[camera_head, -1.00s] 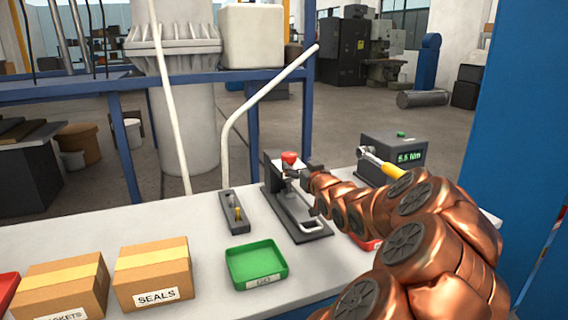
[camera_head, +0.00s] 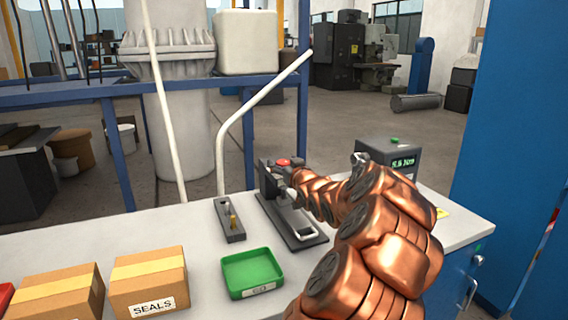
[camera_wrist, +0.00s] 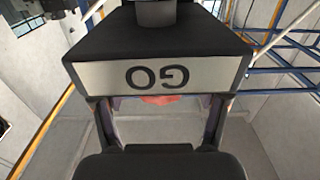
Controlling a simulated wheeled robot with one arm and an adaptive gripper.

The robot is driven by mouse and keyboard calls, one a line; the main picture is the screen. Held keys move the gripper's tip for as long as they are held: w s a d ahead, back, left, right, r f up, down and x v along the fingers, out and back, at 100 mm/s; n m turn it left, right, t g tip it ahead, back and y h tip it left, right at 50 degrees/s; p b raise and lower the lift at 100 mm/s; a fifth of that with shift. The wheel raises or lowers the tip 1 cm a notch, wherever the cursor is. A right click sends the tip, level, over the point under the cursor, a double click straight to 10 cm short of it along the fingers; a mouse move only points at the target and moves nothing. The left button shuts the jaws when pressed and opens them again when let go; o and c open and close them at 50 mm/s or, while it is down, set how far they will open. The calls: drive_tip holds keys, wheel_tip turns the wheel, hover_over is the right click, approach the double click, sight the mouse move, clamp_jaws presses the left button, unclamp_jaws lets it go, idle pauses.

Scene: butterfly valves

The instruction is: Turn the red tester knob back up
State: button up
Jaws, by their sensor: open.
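The red tester knob (camera_head: 284,162) shows at the top of the dark tester (camera_head: 288,222) on the bench. My gripper (camera_head: 282,174) is right at the tester's head, just below and beside the knob, and hides part of it. In the wrist view, a black block with an upside-down "GO" label (camera_wrist: 157,76) fills the upper middle. A piece of the red knob (camera_wrist: 160,99) shows under that block, between my two spread fingers. My gripper is open. I cannot tell whether a finger touches the knob.
A green tray (camera_head: 252,268) and a "SEALS" box (camera_head: 148,281) stand in front. A small dark fixture (camera_head: 229,220) with a brass pin is left of the tester. A dark meter box (camera_head: 392,150) is behind my arm. A bent white pipe (camera_head: 262,93) rises behind the tester.

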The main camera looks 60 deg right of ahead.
drive_tip(key=shift+c, duration=0.2)
drive_tip(key=c, duration=1.1)
drive_tip(key=shift+c, duration=0.2)
drive_tip(key=p, duration=0.3)
drive_tip(key=shift+s+d+r+n+t+y+p, duration=0.1)
drive_tip(key=shift+r+n+t+y+p, duration=0.2)
drive_tip(key=shift+y+p, duration=0.1)
drive_tip(key=p, duration=0.2)
drive_tip(key=shift+n+y+p, duration=0.3)
drive_tip(key=shift+y, duration=0.1)
drive_tip(key=n+t+y+p, duration=0.1)
drive_tip(key=p, duration=0.2)
drive_tip(key=n+y+p, duration=0.1)
drive_tip(key=y+p, duration=0.1)
drive_tip(key=p, duration=0.1)
drive_tip(key=n+t+y+p, duration=0.1)
drive_tip(key=y+p, duration=0.1)
drive_tip(key=p, duration=0.1)
drive_tip(key=shift+f+n+y+p, duration=0.15)
drive_tip(key=shift+n+y+p, duration=0.15)
drive_tip(key=shift+n+p, duration=0.1)
drive_tip(key=n+y+p, duration=0.2)
drive_tip(key=y, duration=0.1)
drive_tip(key=shift+f+n+y+p, duration=0.1)
drive_tip(key=shift+n+y+p, duration=0.35)
drive_tip(key=shift+y, duration=0.25)
